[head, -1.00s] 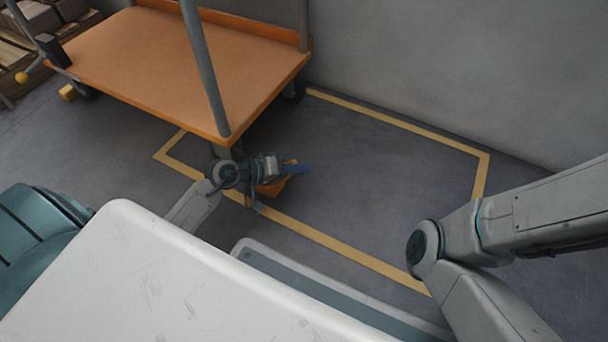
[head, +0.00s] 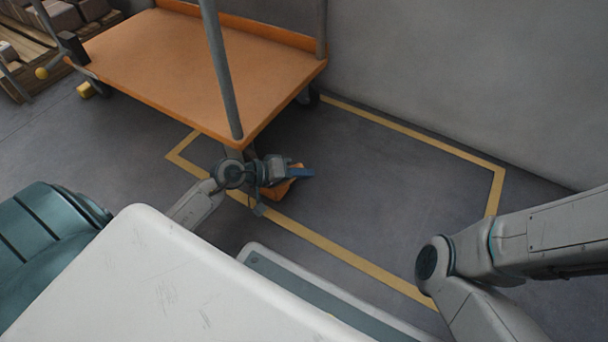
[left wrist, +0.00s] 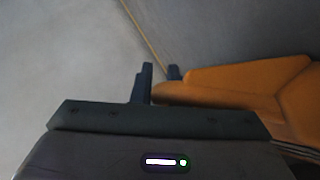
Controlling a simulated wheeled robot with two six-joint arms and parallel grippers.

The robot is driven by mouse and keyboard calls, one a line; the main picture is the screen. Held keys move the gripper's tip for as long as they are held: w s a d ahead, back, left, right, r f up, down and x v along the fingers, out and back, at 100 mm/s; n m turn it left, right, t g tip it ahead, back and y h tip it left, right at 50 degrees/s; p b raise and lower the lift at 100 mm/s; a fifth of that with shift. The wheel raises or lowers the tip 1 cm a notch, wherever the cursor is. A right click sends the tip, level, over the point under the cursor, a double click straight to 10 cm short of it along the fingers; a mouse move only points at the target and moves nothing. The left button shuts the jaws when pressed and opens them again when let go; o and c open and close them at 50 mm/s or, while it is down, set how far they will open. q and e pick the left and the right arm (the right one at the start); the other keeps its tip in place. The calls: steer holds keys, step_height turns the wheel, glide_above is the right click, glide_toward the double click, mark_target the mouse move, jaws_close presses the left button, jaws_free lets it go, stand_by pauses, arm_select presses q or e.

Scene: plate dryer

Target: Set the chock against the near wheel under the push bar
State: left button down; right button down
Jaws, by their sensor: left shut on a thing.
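The orange chock (head: 281,188) is at my left gripper (head: 296,172), low by the yellow floor line and just right of the cart's near corner. My left gripper is shut on the chock; its dark blue fingers also show in the left wrist view (left wrist: 158,78), with the orange chock (left wrist: 235,92) to their right. The cart has an orange deck (head: 190,70) and a grey push bar (head: 222,75) rising at the near corner. The near wheel under that corner is hidden behind my left arm. I cannot tell whether the chock touches the floor. My right gripper is out of view.
Another wheel (head: 308,97) shows under the cart's far right corner. A loaded pallet (head: 25,70) stands at the upper left. A grey wall (head: 460,80) bounds the back. The taped floor (head: 400,180) right of the cart is clear.

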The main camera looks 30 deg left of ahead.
arm_select(q)
steer(key=shift+a+f, duration=0.15)
steer(key=shift+a, duration=0.05)
steer(key=c, duration=1.3)
jaws_free()
steer(key=shift+s+a+r+p, duration=0.25)
steer(key=shift+s+r+p, duration=0.1)
steer(key=p+v, duration=0.2)
steer(key=v, duration=0.2)
steer(key=shift+s+a+r, duration=0.1)
steer(key=shift+r, duration=0.05)
steer(key=shift+b+v, duration=0.9)
steer(key=shift+v, duration=1.75)
steer(key=shift+a, duration=0.1)
